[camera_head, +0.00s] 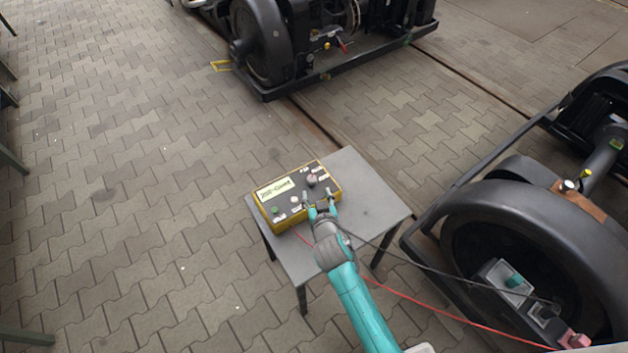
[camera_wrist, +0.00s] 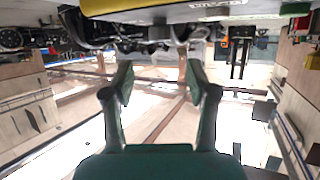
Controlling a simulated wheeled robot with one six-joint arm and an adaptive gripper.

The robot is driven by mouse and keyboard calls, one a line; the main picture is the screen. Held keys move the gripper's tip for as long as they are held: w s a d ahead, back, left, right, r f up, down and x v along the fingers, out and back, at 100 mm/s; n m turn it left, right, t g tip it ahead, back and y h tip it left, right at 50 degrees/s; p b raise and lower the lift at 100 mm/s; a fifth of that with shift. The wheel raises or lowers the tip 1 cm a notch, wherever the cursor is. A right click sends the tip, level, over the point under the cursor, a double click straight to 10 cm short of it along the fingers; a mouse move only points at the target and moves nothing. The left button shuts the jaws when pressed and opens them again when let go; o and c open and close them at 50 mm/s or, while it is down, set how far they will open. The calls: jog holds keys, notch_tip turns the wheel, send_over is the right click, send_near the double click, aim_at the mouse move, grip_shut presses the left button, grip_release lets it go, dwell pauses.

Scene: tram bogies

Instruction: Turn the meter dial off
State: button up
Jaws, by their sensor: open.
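The yellow meter (camera_head: 265,206) with a black face lies on a small grey table. Its dark round dial (camera_head: 312,180) is on the right part of the face, with small labels around it. A pale display with writing (camera_head: 275,189) is at its upper left. My gripper (camera_head: 318,199) is open at the meter's near right side, with its fingers close to the dial; I cannot tell whether they touch the meter. In the wrist view my gripper (camera_wrist: 158,84) has its two fingers apart with nothing between them. The meter's yellow edge (camera_wrist: 150,8) shows at the top there; the dial is not visible.
The grey table (camera_head: 375,205) has free room right of the meter. A red cable (camera_head: 430,302) and a dark cable (camera_head: 430,268) run toward the large black wheel (camera_head: 540,240) at the right. Another bogie (camera_head: 265,40) stands behind. Paved floor is clear at left.

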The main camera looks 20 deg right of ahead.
aim_at(315, 180)
jog(key=x, duration=0.9)
jog(key=shift+r, duration=0.1)
grip_shut()
jog(key=shift+s+d+n+y, duration=0.1)
jog(key=shift+d+n+y, duration=0.05)
jog(key=shift+n+y, duration=0.65)
jog(key=shift+d+n+y, duration=0.15)
jog(key=shift+n+y, duration=1.15)
jog(key=shift+y, duration=0.3)
jog(key=shift+d+n+g+y, duration=0.1)
jog(key=shift+n+g+y, duration=0.5)
jog(key=shift+n+y, duration=0.65)
jog(key=shift+d+n+g+y, duration=0.1)
jog(key=shift+n+g+y, duration=0.5)
jog(key=shift+n+y, duration=0.6)
